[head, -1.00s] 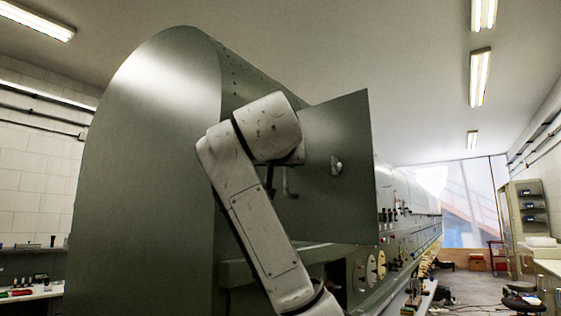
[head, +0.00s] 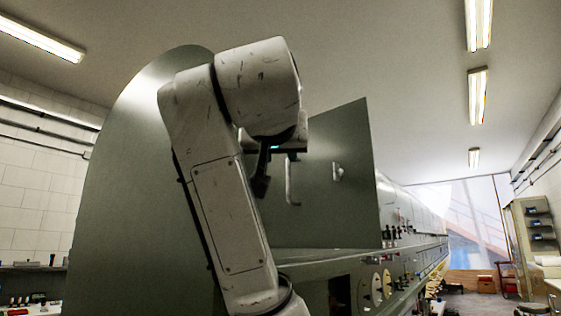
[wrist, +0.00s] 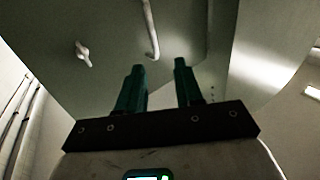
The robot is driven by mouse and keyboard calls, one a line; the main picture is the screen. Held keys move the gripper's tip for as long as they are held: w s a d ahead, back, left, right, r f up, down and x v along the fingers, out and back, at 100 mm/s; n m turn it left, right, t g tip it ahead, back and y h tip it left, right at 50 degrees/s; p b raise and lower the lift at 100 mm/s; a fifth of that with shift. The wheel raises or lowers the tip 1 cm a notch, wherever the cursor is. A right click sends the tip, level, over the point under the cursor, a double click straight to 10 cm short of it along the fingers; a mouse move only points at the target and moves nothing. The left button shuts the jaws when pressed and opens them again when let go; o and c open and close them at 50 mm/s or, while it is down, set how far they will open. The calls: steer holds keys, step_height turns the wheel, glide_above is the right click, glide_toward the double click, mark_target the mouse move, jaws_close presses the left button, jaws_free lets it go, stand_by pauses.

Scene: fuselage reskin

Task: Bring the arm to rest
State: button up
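My arm stands folded in front of the fuselage in the head view, its elbow raised high. My gripper (wrist: 160,88) shows in the wrist view with its two dark green fingers apart and nothing between them. In the head view the gripper is mostly hidden behind the arm, with one dark finger hanging down. A flat grey-green panel (head: 335,190) stands upright beyond the gripper, with a pale bent handle (head: 290,182) and a small latch (head: 338,171). In the wrist view the handle (wrist: 151,30) lies beyond the fingertips, apart from them.
The large green fuselage (head: 115,190) fills the left and runs back to the right. A ledge (head: 320,258) with round gauges lies below the panel. A workbench with tools (head: 35,303) is at lower left. A shelf cabinet (head: 535,235) stands far right.

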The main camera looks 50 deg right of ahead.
stand_by(0.6)
